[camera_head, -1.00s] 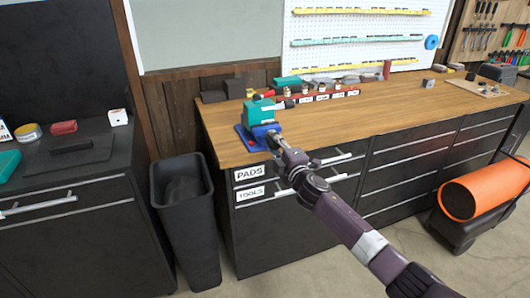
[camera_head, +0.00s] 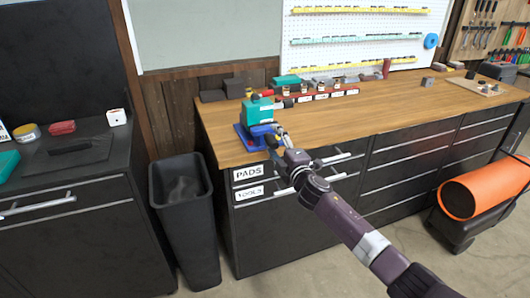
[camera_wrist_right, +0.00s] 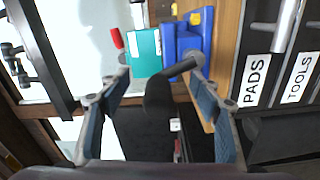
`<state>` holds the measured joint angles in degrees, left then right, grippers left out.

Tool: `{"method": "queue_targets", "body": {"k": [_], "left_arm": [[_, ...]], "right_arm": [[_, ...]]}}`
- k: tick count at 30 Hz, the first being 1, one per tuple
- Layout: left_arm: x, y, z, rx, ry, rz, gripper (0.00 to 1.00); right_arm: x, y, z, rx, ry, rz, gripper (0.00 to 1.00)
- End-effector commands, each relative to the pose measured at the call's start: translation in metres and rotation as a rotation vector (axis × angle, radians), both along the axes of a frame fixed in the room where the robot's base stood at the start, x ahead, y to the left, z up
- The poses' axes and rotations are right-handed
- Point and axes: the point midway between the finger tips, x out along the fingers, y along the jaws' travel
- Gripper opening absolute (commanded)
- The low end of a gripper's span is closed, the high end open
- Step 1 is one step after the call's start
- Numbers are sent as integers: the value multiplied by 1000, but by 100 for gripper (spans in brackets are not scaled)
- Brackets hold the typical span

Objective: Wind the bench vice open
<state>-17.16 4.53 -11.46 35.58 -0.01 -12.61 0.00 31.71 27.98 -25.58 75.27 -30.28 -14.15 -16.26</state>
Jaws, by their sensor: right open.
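The bench vice has a teal body (camera_head: 258,111) and a blue part (camera_head: 262,134), and it sits at the left front corner of the wooden bench. In the right wrist view the teal body (camera_wrist_right: 145,52) and blue part (camera_wrist_right: 190,42) lie beyond my fingertips. A dark crank handle (camera_wrist_right: 183,68) with a thick dark grip (camera_wrist_right: 159,94) reaches into the space between my fingers. My right gripper (camera_head: 281,133) is at the vice's right front side; its open fingers (camera_wrist_right: 158,75) stand either side of the grip, with gaps visible. My left gripper is not in view.
Drawers labelled PADS (camera_head: 248,174) and TOOLS (camera_head: 250,193) are below the vice. A black bin (camera_head: 183,225) stands left of the bench. Small tools and a red labelled rack (camera_head: 320,97) line the bench's back. The bench top (camera_head: 370,118) is clear in the middle.

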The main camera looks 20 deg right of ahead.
Motion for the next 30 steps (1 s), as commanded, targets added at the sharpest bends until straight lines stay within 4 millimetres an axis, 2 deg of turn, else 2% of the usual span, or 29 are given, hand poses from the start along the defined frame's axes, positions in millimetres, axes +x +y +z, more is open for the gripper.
{"method": "queue_targets", "body": {"k": [8,24,30], "left_arm": [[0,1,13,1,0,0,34],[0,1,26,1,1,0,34],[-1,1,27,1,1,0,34]], "right_arm": [[-28,-1,1,-1,2,0,58],[-81,-3,0,0,2,-1,58],[-88,-3,0,-1,1,0,58]]}}
